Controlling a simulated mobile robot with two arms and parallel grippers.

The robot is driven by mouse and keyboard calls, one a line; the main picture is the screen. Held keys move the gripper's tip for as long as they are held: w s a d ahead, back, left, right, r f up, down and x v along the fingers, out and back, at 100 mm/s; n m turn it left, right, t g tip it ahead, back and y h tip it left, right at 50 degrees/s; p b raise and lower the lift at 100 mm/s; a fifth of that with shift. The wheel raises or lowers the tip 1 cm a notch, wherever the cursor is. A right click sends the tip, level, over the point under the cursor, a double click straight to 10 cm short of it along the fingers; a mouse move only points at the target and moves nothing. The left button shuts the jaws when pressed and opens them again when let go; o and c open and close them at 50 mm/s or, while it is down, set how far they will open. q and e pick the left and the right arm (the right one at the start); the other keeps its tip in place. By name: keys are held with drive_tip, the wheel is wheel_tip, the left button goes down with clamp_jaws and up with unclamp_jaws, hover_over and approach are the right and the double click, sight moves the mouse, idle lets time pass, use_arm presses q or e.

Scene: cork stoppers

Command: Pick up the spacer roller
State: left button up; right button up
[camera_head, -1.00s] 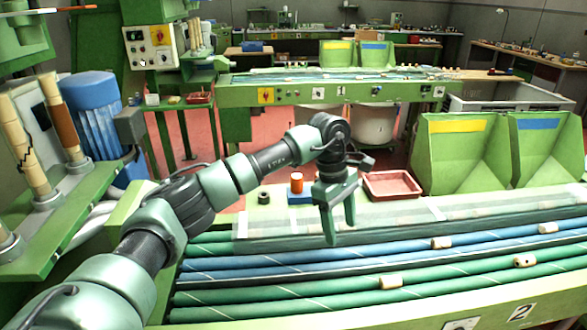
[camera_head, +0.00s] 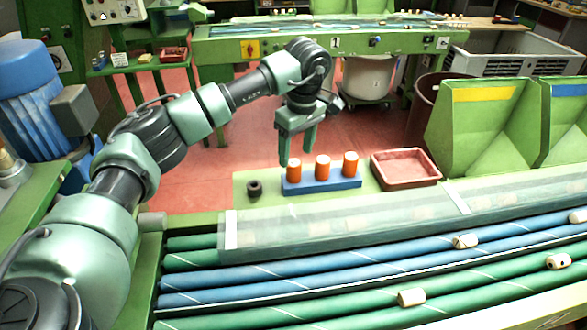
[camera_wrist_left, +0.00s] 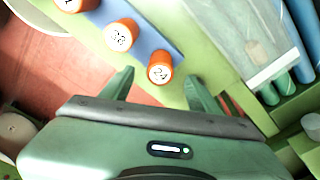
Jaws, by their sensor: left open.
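A small dark ring-like cylinder (camera_head: 255,188), which looks like the spacer roller, sits on the pale green surface left of a blue block (camera_head: 340,184). My left gripper (camera_head: 297,155) is open and empty, pointing down. In the head view its fingertips appear above and to the right of the roller, near the left end of the block. In the left wrist view the open fingers (camera_wrist_left: 158,80) frame an orange cylinder marked 24 (camera_wrist_left: 159,72); the roller cannot be made out there. My right gripper is not in view.
Three orange cylinders (camera_head: 322,167) stand on the blue block. A red tray (camera_head: 406,169) lies to its right. A clear cover (camera_head: 340,228) and green and blue rollers carrying corks (camera_head: 411,297) are in front. Green bins (camera_head: 482,130) stand at the right.

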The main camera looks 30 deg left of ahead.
sight(294, 162)
use_arm(q)
drive_tip(key=f, duration=0.2)
drive_tip(key=f+p, duration=0.1)
drive_tip(key=f, duration=0.1)
drive_tip(key=shift+a, duration=0.4)
drive_tip(key=shift+w+f, duration=0.1)
drive_tip(key=shift+f, duration=0.3)
clamp_jaws()
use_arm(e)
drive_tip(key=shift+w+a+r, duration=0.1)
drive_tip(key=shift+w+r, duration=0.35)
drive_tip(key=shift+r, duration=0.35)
use_arm(q)
drive_tip(key=shift+r, duration=0.2)
